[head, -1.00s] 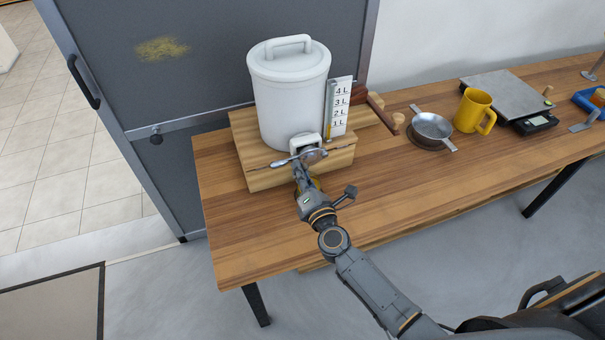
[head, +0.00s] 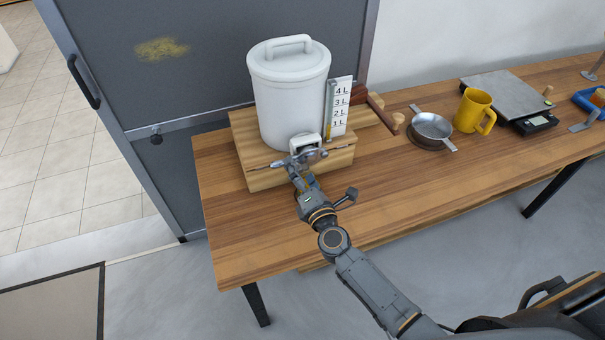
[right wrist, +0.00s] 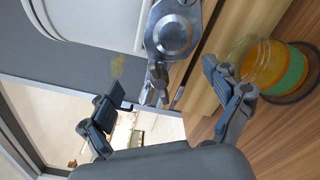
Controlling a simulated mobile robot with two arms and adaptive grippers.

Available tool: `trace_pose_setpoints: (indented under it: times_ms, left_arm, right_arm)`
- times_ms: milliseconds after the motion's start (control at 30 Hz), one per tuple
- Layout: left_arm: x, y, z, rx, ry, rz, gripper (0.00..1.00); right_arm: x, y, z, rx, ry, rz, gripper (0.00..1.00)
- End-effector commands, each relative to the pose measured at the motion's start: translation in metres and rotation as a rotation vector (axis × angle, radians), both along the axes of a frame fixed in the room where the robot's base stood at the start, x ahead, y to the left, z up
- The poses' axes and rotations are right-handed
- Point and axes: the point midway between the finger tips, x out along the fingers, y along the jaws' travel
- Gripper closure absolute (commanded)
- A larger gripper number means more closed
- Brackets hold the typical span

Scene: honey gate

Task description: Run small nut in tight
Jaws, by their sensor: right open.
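A metal honey gate (head: 308,152) sits at the foot of the white lidded bucket (head: 292,95). In the right wrist view the honey gate (right wrist: 173,33) shows a round plate, with small metal hardware (right wrist: 158,76) at its lower end. I cannot tell for certain which part is the small nut. My right gripper (head: 297,164) is in front of the gate. In the right wrist view my right gripper (right wrist: 163,77) is open, its fingers apart on either side of the hardware; no contact is visible. My left gripper is not in view.
The bucket stands on a wooden block (head: 262,178) on the bench (head: 240,232). A jar (right wrist: 268,68) is close beside the right finger in the wrist view. A level scale (head: 341,105), pan (head: 431,127), yellow mug (head: 474,110) and weighing scale (head: 505,92) stand to the right.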

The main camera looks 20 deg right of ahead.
Motion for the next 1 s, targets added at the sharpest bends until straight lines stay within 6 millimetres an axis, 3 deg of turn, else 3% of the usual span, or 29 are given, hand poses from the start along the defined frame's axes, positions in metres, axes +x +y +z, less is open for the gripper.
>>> trace_pose_setpoints:
  times_ms: [433, 1000]
  left_arm:
    - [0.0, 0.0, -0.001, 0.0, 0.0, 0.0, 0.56]
    - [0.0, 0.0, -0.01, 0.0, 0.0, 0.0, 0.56]
  right_arm:
    - [-0.004, 0.0, -0.001, 0.0, 0.0, 0.0, 0.0]
    - [-0.061, -0.002, -0.001, 0.0, 0.001, -0.001, 0.0]
